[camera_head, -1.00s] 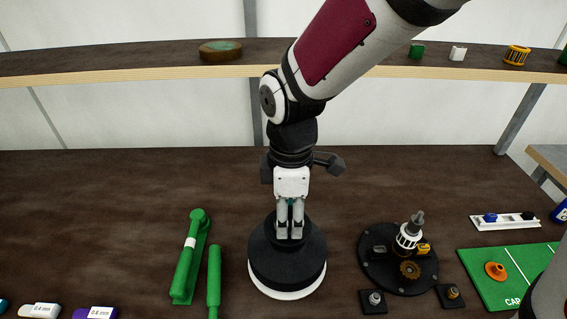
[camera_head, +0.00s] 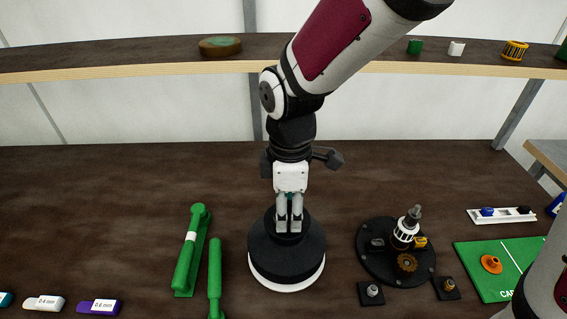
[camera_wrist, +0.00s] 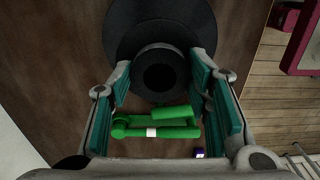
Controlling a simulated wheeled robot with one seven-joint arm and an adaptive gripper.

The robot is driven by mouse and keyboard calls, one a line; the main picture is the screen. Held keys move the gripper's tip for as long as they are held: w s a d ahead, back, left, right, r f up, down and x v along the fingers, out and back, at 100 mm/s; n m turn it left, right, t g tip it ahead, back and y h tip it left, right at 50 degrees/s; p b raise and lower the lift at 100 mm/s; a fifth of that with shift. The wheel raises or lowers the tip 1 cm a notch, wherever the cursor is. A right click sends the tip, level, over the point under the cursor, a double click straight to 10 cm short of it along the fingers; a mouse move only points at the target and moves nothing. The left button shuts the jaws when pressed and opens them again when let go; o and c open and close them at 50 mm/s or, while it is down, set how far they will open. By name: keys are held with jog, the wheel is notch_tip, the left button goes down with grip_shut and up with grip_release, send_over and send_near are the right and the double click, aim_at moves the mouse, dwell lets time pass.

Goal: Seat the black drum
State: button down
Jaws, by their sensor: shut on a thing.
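The black drum (camera_head: 286,255) is a wide round black body with a white band at its bottom and a narrower hub on top. My gripper (camera_head: 289,225) points down from above with its fingers shut on the hub of the drum. In the wrist view the teal-padded fingers (camera_wrist: 170,92) are on both sides of the hub (camera_wrist: 162,70), with the wider drum body (camera_wrist: 125,30) behind it. The drum looks upright. I cannot tell whether its underside touches the table.
Green handled tools (camera_head: 191,250) lie close left of the drum. A black round plate (camera_head: 375,262) with a white-and-black spool (camera_head: 405,232) and gears stands to the right. A green mat (camera_head: 500,280) lies far right. The table (camera_head: 110,200) behind the tools is clear.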

jog(key=shift+f+b, duration=0.55)
jog(key=shift+f, duration=0.55)
dwell(0.4)
jog(key=c, duration=0.8)
grip_release()
jog(key=shift+o, duration=0.2)
notch_tip(320, 180, up, 12)
